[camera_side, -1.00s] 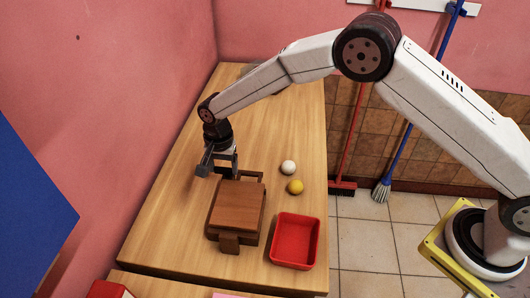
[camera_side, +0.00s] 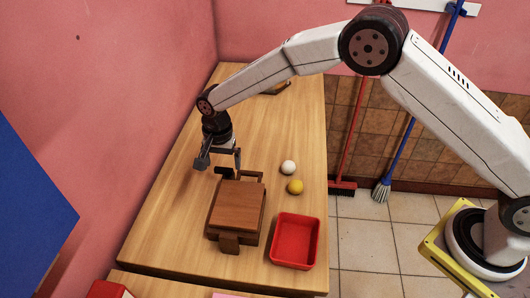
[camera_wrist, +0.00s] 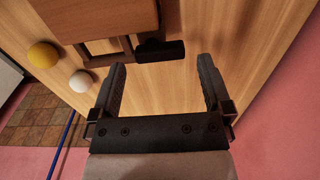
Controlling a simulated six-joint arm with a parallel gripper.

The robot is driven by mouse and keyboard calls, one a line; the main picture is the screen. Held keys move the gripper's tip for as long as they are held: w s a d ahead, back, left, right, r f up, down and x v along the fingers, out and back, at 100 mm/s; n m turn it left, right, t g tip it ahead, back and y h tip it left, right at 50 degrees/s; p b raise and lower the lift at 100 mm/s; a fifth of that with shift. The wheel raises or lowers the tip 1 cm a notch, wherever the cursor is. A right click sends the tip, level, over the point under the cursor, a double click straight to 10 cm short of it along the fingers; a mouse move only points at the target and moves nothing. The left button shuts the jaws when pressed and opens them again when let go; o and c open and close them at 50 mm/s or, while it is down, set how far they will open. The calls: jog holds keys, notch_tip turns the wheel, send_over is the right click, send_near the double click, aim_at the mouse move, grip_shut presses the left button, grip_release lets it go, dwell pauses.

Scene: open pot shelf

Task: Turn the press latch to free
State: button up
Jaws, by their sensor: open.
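The press is a brown wooden block (camera_side: 237,206) with a frame at its far end, on the wooden table. A dark latch (camera_side: 224,171) sits at the far-left end of that frame; it also shows in the wrist view (camera_wrist: 160,50) as a short black bar beside the frame. My gripper (camera_side: 220,161) is open and empty over the latch end of the press. In the wrist view its fingertips (camera_wrist: 162,65) are spread apart, with the latch just beyond the gap, and I see no contact. The latch's pivot is not clear.
A white ball (camera_side: 288,167) and a yellow ball (camera_side: 295,187) lie right of the press. A red tray (camera_side: 294,241) stands at the front right. A small dark object (camera_side: 278,89) lies at the back. The table left of the press is clear; a pink wall borders it.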

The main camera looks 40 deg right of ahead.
aim_at(224, 168)
jog(key=shift+r, duration=2.95)
jog(key=shift+s+d+r, duration=0.1)
jog(key=shift+d, duration=0.35)
jog(key=s+d+r+n+t, duration=0.1)
jog(key=s+d+r+n, duration=0.3)
jog(key=s+d, duration=0.7)
jog(key=s+d+f+n+t, duration=0.1)
jog(key=s+d+n, duration=0.4)
jog(key=s+d, duration=0.4)
jog(key=s, duration=0.3)
jog(key=shift+s+d+f+t, duration=0.2)
jog(key=shift+s+d+t, duration=0.1)
jog(key=shift+s+d, duration=0.1)
